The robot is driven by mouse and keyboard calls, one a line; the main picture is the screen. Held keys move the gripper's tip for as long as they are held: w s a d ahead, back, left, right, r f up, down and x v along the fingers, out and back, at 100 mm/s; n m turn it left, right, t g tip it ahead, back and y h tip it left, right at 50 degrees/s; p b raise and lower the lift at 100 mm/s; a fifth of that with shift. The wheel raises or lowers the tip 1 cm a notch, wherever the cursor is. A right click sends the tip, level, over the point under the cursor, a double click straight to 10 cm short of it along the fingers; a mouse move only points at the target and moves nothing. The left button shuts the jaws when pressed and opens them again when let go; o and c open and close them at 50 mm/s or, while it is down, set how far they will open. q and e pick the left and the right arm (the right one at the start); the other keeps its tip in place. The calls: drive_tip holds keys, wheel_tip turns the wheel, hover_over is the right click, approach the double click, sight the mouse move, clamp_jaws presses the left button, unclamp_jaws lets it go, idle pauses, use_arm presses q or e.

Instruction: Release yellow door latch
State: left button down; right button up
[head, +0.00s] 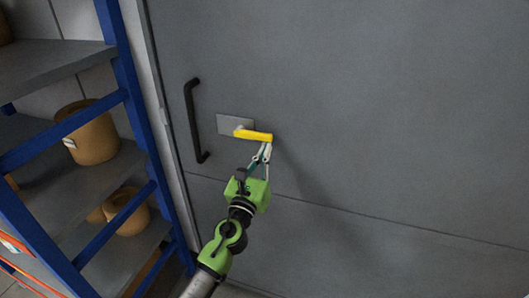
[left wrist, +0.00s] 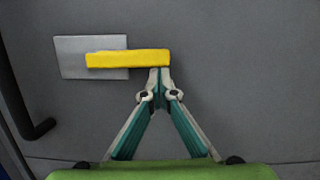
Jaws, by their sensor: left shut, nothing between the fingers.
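The yellow door latch (head: 254,135) is a bar that lies nearly level on a light metal plate (head: 227,123) on the grey door (head: 380,110). In the left wrist view the yellow latch (left wrist: 130,58) reaches right past its plate (left wrist: 72,70). My left gripper (head: 267,146) is shut and empty, with its fingertips just below the free right end of the latch. In the left wrist view the shut fingertips (left wrist: 160,72) meet the lower edge of the latch's right end; I cannot tell whether they touch it. My right gripper is not in view.
A black door handle (head: 196,120) stands upright left of the latch; part of it (left wrist: 22,110) shows in the left wrist view. The door's right side is clear.

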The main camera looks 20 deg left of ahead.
sight(258, 107)
use_arm(q)
drive_tip(key=shift+d+r+n+y+p, duration=0.15)
drive_tip(key=shift+r+n+y+p, duration=0.15)
drive_tip(key=shift+r+n+p, duration=0.4)
drive_tip(key=shift+d+r+n+y+p, duration=0.1)
drive_tip(key=shift+r+n+y+p, duration=0.25)
drive_tip(key=shift+r+n, duration=0.55)
drive_tip(key=r+n+p, duration=0.1)
drive_tip(key=r+n+y+p, duration=0.1)
drive_tip(key=n, duration=0.1)
drive_tip(key=r+n+p, duration=0.1)
drive_tip(key=shift+a+n+g+y, duration=0.25)
drive_tip(key=shift+n+g, duration=0.15)
drive_tip(key=a+r+n+p, duration=0.1)
drive_tip(key=n, duration=0.1)
drive_tip(key=r+n+p, duration=0.1)
drive_tip(key=n+p, duration=0.1)
drive_tip(key=a+r+n+g+y+p, duration=0.1)
drive_tip(key=n+p, duration=0.1)
drive_tip(key=shift+a+r+n, duration=0.35)
drive_tip(key=shift+n, duration=0.05)
drive_tip(key=shift+a+r+p, duration=0.2)
drive_tip(key=shift+a+p, duration=0.1)
drive_tip(key=shift+p, duration=0.2)
drive_tip(key=shift+w, duration=0.1)
